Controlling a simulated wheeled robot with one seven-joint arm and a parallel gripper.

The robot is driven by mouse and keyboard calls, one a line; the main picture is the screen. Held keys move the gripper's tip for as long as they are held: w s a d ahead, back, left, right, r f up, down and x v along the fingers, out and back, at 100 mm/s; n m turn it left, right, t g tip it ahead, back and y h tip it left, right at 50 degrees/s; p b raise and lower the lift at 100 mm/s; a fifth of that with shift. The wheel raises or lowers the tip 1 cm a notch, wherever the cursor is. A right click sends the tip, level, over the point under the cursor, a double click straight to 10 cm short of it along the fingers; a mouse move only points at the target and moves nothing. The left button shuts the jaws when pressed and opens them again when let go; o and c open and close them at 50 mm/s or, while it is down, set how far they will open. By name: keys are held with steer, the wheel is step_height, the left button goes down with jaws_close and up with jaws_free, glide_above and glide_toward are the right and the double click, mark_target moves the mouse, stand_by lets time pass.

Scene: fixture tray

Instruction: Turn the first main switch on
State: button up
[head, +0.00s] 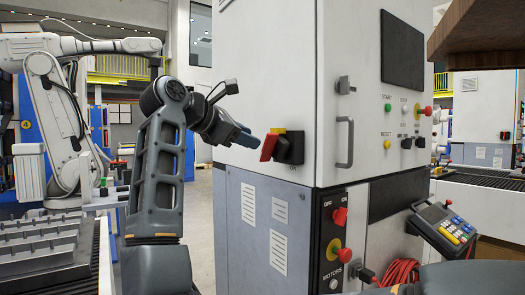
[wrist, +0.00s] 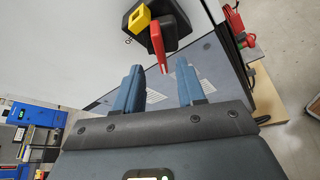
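A main switch with a red handle (head: 269,146) and black housing (head: 290,148) sits on the left side face of the white cabinet. The wrist view also shows its red handle (wrist: 157,42), yellow block (wrist: 140,18) and black housing (wrist: 178,25). My gripper (head: 254,142) is just left of the handle in the head view. In the wrist view my gripper (wrist: 160,66) is open, with its two blue fingers apart. The handle's end reaches toward the gap between the fingertips, and nothing is clamped. Whether a finger touches it cannot be told.
The white cabinet (head: 268,60) stands close ahead. Its front has a black OFF/ON panel (head: 333,225) with red knobs, a grey door handle (head: 345,142), push buttons and a control pendant (head: 445,225). A grey slotted tray (head: 40,250) lies at left, near a white robot arm (head: 45,100).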

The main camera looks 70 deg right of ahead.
mark_target(264, 145)
steer(key=shift+p+x, duration=0.3)
steer(key=shift+x, duration=2.85)
steer(key=shift+c, duration=0.4)
jaws_close()
